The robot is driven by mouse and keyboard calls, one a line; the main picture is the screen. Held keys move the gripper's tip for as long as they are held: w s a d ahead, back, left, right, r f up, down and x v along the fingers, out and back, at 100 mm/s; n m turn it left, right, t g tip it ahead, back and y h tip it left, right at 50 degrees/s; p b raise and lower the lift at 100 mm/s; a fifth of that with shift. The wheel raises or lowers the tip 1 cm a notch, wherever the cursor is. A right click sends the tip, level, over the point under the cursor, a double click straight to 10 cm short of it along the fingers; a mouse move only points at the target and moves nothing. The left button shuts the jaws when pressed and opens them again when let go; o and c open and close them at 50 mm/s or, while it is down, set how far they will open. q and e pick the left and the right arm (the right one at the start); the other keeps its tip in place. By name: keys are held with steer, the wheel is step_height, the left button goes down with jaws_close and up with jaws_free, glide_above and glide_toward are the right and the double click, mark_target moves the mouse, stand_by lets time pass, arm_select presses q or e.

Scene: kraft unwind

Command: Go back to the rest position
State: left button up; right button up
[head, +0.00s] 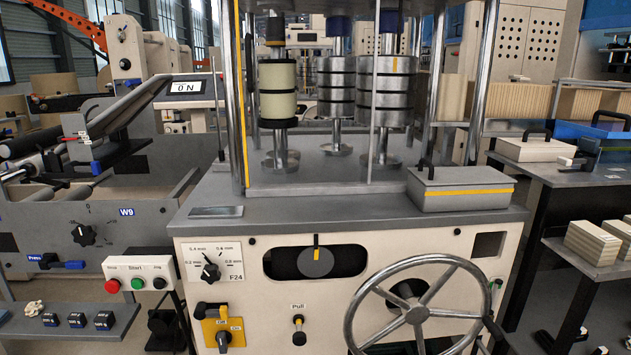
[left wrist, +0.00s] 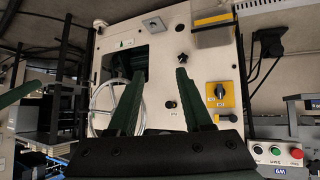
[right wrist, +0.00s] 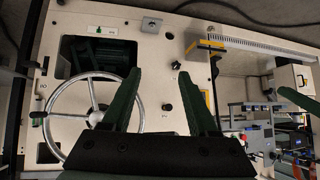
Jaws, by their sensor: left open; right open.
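My left gripper (left wrist: 160,74) shows in the left wrist view. Its two dark green fingers are spread apart with nothing between them. My right gripper (right wrist: 160,74) shows in the right wrist view, also with fingers apart and empty. Both face the cream front panel of a machine, and neither appears to hold any part of it. I do not make out either gripper in the head view. The machine's spoked handwheel (head: 415,312) is at the lower right of the panel in the head view. It also shows left of the fingers in the right wrist view (right wrist: 92,116).
A yellow switch plate (head: 223,332), a thickness dial (head: 211,271) and a Pull knob (head: 298,330) sit on the panel. A grey lidded box (head: 460,190) stands on the machine top. A button box (head: 138,274) is at left, and a shelf with pale blocks (head: 593,243) is at right.

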arm_select(q)
step_height(320, 180, up, 11)
steer(key=s+a+p, duration=0.1)
steer(key=a+p, duration=0.1)
steer(key=p, duration=1.1)
steer(key=shift+s+a+n+y+p, duration=0.25)
steer(key=shift+a+n+y+p, duration=0.05)
steer(key=shift+y+p, duration=0.1)
arm_select(e)
step_height(320, 180, up, 12)
steer(key=s+d, duration=0.1)
steer(key=d, duration=0.1)
steer(key=shift+f+m+h, duration=0.25)
steer(key=shift+m+h, duration=0.05)
arm_select(q)
steer(key=shift+d+f, duration=0.1)
arm_select(e)
steer(key=shift+s+d, duration=0.1)
